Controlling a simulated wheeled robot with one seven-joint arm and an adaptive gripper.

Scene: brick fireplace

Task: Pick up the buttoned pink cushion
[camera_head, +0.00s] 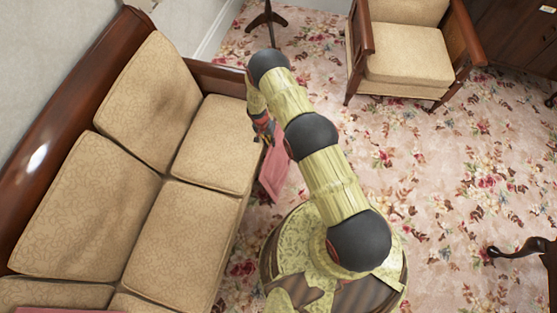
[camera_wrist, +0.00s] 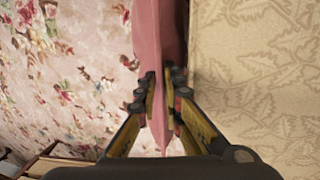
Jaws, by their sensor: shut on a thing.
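The pink cushion (camera_head: 273,172) hangs beside the front edge of the sofa seat, above the floor, partly hidden behind my arm in the head view. In the wrist view the pink cushion (camera_wrist: 160,45) is seen nearly edge-on, with its narrow side between the fingers. My gripper (camera_wrist: 163,95) is shut on it, one finger on each side. In the head view my gripper (camera_head: 263,130) is at the sofa's front edge near its far end. No buttons can be made out on the visible faces.
The tan sofa (camera_head: 210,145) with a dark wooden frame fills the left side. A pink thing (camera_head: 70,310) shows at the bottom left edge. An armchair (camera_head: 408,55) stands at the back right. A dark curved furniture leg (camera_head: 515,250) is at the right. The floral carpet (camera_head: 440,170) between is clear.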

